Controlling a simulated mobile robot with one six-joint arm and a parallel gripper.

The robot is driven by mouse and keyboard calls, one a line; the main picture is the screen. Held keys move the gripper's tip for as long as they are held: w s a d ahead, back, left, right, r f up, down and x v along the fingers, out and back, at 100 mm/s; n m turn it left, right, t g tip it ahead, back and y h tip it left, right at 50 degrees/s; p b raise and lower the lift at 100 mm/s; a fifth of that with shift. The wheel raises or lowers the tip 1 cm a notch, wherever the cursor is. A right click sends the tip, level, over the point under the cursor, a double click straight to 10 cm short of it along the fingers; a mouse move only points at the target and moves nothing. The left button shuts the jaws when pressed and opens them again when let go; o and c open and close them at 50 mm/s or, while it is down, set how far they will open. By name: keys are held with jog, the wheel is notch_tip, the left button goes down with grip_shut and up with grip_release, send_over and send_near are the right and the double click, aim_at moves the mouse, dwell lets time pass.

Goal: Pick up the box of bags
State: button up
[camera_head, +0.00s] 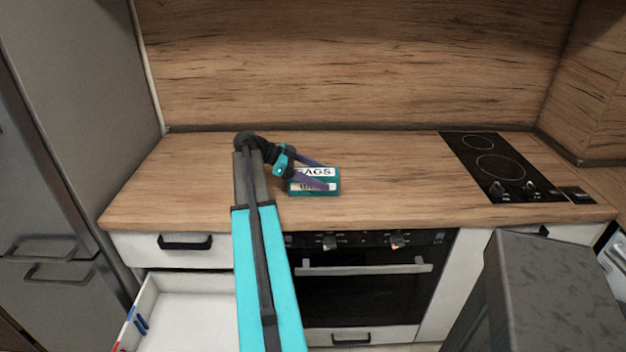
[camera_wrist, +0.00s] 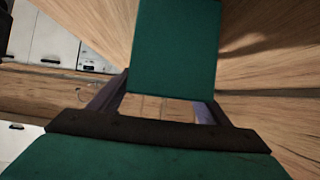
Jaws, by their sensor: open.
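The box of bags (camera_head: 315,189) is a small teal-green box with a white label on the worktop, in front of the splashback. In the wrist view its plain green side (camera_wrist: 178,45) fills the top centre. My gripper (camera_head: 325,176) reaches over it from the left, with its two purple fingers apart and crossing in front of part of the label. In the wrist view my gripper (camera_wrist: 164,92) has one finger near each side of the box's near end. Whether the fingers touch the box cannot be told.
A black hob (camera_head: 500,168) lies to the right on the worktop (camera_head: 390,180). An oven (camera_head: 365,285) is below. An open drawer (camera_head: 190,310) juts out at lower left, and a grey fridge (camera_head: 75,130) stands at left. The worktop between box and hob is clear.

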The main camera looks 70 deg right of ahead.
aim_at(332, 173)
jog(key=shift+x, duration=0.95)
jog(key=shift+w, duration=0.1)
jog(key=c, duration=1.4)
jog(key=shift+r, duration=0.1)
jog(key=shift+r+b, duration=0.45)
jog(key=shift+r, duration=0.95)
jog(key=shift+a+r, duration=0.2)
jog(key=shift+r, duration=0.05)
jog(key=s+a+r+b, duration=0.1)
jog(key=s+a+b, duration=0.2)
jog(key=s+a, duration=0.5)
jog(key=a, duration=0.5)
jog(key=shift+s+r, duration=0.25)
jog(key=shift+s, duration=0.15)
